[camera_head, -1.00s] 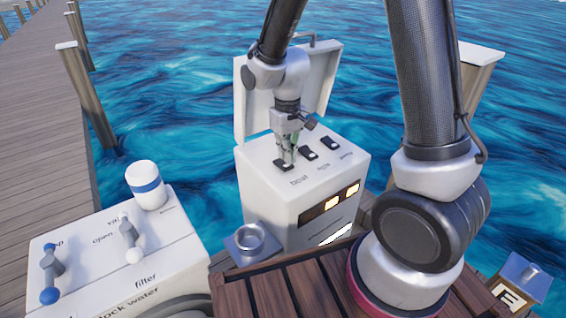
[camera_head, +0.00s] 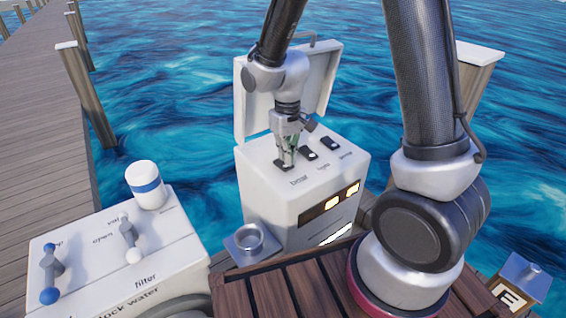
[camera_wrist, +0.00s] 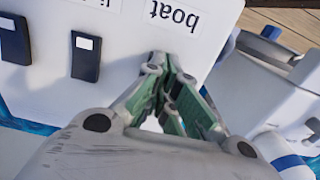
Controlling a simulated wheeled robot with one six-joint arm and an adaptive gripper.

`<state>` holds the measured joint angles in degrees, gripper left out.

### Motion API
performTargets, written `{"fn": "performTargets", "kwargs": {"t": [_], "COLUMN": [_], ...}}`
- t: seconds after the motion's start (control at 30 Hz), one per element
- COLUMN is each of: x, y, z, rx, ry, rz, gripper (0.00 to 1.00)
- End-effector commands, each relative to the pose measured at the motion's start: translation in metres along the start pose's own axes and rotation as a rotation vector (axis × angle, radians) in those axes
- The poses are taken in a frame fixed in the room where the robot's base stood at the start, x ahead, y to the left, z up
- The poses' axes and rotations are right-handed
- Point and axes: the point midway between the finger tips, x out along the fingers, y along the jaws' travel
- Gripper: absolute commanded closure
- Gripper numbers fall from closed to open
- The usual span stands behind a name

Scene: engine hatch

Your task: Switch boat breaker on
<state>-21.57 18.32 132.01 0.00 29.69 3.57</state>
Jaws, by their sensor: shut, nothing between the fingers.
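The white breaker box (camera_head: 276,205) stands with its lid open. Its top panel carries a row of black rocker breakers. The boat breaker (camera_head: 280,168), behind the "boat" label (camera_head: 299,180), is at the left end and mostly hidden by my fingers. My gripper (camera_head: 286,163) is shut and empty, pointing down with its tips at that breaker. In the wrist view the shut fingertips (camera_wrist: 172,62) are beside the upside-down "boat" label (camera_wrist: 172,14) and hide the breaker. I cannot tell its position or whether the tips touch it.
Two other breakers, the middle one (camera_head: 308,153) and the right one (camera_head: 330,143), sit close beside my gripper. On the front, two windows (camera_head: 332,203) are lit; the left part is dark. The open lid (camera_head: 318,85) rises behind. A dock-water box (camera_head: 120,260) with handles stands left.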

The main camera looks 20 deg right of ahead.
Motion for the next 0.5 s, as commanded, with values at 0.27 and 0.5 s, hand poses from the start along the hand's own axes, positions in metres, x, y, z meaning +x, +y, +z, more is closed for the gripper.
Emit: {"fn": "performTargets", "kwargs": {"t": [0.27,0.5], "x": [0.0043,0.0081], "y": [0.0000,0.0000], "z": [0.0000,0.0000], "rx": [0.000,0.000], "ry": [0.000,0.000], "rz": [0.000,0.000], "gripper": [1.00,1.00]}}
